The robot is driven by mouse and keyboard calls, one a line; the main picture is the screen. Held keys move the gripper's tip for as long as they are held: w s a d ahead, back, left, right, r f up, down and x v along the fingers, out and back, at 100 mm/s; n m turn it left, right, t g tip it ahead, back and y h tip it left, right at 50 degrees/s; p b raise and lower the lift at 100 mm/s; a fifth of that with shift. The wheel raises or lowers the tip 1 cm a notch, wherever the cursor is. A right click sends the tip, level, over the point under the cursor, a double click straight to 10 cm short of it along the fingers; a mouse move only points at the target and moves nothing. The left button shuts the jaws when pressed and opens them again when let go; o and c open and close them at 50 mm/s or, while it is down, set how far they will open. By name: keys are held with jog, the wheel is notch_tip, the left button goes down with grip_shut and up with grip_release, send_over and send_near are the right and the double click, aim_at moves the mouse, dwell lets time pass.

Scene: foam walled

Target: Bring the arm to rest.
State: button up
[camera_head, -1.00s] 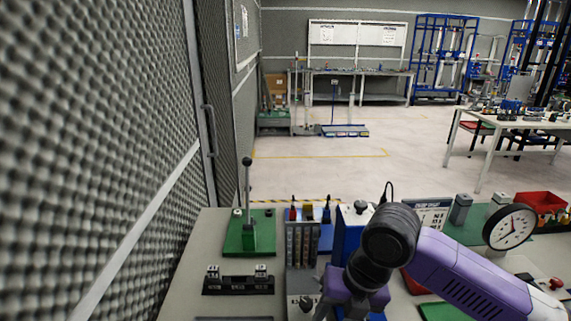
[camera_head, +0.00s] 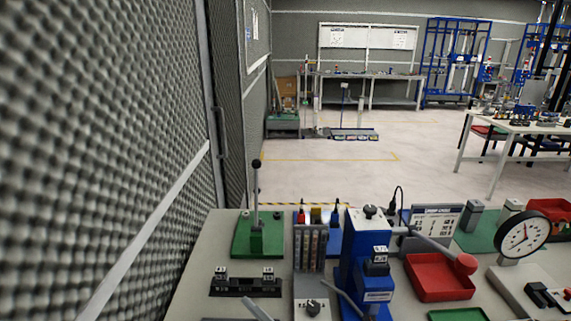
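My arm and my gripper are not in view now. The workbench (camera_head: 208,268) below is seen without any part of my arm over it. On it stands a blue press-like device (camera_head: 362,262) with a grey lever ending in a red knob (camera_head: 465,264). A green-based lever stand (camera_head: 257,236) with a black ball on top is at the left of the bench.
The foam wall (camera_head: 90,150) closes off the left side. A red tray (camera_head: 440,278), a round dial gauge (camera_head: 522,234), a grey rack (camera_head: 309,248) and a black fixture (camera_head: 245,284) crowd the bench. Open floor (camera_head: 330,180) lies beyond it.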

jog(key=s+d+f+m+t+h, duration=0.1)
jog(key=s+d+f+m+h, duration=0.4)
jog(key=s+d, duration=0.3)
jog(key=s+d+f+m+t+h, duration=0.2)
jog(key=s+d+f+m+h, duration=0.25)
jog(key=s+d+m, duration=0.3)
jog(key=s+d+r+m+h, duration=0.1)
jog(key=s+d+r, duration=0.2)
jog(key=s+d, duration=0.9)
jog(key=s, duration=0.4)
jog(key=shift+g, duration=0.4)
